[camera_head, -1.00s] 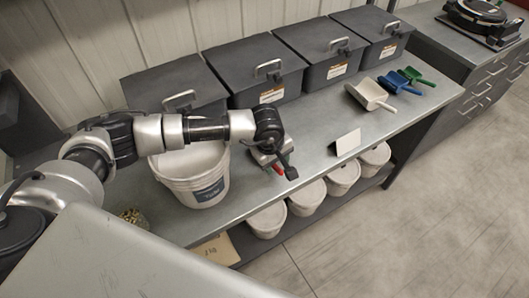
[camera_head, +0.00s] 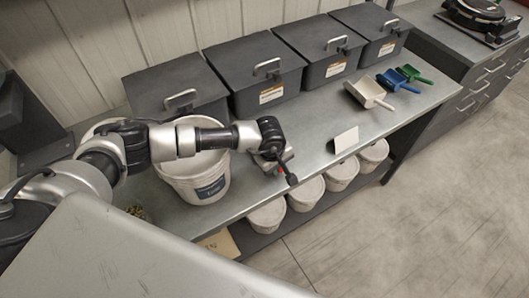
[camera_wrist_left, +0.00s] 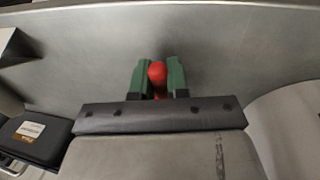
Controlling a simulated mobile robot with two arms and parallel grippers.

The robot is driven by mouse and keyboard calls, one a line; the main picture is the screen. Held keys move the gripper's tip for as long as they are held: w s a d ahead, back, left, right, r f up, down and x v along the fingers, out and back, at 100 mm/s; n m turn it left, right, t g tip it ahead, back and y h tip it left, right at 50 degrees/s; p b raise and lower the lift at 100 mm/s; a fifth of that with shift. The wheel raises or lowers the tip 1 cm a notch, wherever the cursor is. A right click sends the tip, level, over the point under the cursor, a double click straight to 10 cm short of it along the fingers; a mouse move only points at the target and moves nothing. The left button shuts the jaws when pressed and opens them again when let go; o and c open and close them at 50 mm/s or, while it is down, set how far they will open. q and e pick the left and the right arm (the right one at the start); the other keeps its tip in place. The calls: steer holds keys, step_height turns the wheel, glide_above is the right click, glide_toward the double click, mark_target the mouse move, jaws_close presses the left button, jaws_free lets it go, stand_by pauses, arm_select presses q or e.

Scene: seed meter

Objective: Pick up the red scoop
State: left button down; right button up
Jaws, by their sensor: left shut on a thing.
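My left gripper (camera_wrist_left: 158,80) is shut on the red scoop (camera_wrist_left: 157,72), whose rounded red end shows between the green fingers in the left wrist view. The rest of the scoop is hidden by the fingers and the dark gripper body. In the head view my left gripper (camera_head: 288,172) is over the front part of the steel bench, just right of the white bucket. Only a tiny bit of red shows there, below the hand. I cannot tell whether the scoop touches the bench. My right gripper is in neither view.
The white bucket (camera_head: 208,188) stands left of the hand. Dark lidded bins (camera_head: 255,68) line the back wall. A white scoop (camera_head: 366,92), a blue scoop (camera_head: 394,82) and a green scoop (camera_head: 412,74) lie at the right. A white card (camera_head: 346,140) stands near the front edge.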

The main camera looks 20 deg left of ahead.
arm_select(q)
steer(key=shift+r, duration=0.15)
steer(key=shift+r, duration=0.2)
steer(key=r+b, duration=0.1)
steer(key=d+r+b, duration=0.1)
steer(key=r, duration=0.1)
steer(key=shift+s+r, duration=0.15)
steer(key=shift+r, duration=0.15)
steer(key=s+d+r+b, duration=0.4)
steer(key=d+r, duration=0.2)
steer(key=d, duration=0.3)
steer(key=shift+s+d+r, duration=0.15)
steer(key=shift+d+r, duration=0.2)
steer(key=shift+d, duration=0.05)
steer(key=c, duration=1.7)
jaws_free()
steer(key=shift+c, duration=0.2)
jaws_close()
